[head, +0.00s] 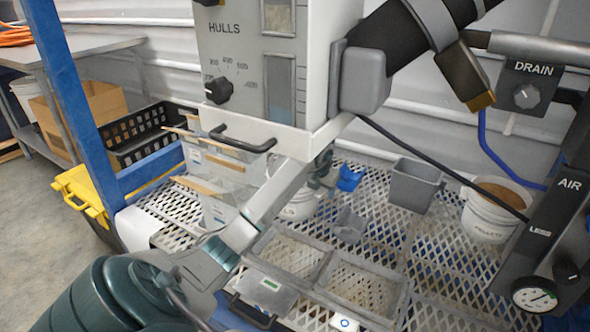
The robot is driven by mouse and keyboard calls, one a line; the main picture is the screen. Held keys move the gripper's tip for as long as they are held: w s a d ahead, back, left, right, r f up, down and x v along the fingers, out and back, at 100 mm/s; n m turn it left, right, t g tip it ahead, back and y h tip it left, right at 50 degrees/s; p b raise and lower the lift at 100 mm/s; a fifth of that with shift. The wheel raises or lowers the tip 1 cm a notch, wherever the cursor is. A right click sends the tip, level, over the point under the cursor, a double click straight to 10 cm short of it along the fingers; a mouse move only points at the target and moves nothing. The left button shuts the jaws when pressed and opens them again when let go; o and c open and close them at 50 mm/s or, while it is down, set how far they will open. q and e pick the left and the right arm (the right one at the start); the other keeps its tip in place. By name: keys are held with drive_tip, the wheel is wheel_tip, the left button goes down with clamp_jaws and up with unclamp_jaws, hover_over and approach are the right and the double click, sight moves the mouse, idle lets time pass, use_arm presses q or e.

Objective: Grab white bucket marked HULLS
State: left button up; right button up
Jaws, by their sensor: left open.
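A white bucket (299,207) stands on the perforated metal deck below the hopper, largely hidden behind my left arm; any label on it is hidden. Another white bucket (490,222) with brown contents stands at the right; its small label is too blurred to read surely. The word HULLS shows large on the white hopper housing (225,50) above. My left gripper (324,172) reaches in from the lower left, under the housing's lower edge and close by the nearer bucket's rim. It is open, and its fingers are small and partly hidden. My right gripper is not in view.
A grey bin (414,186), a blue scoop-like item (350,179) and shallow grey trays (362,287) sit on the deck. The housing with its black handle (243,141) hangs over my arm. A blue post (72,85) stands left; a black cable crosses toward the AIR panel (555,215).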

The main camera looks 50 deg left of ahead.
use_arm(q)
clamp_jaws()
drive_tip(key=shift+r, duration=0.15)
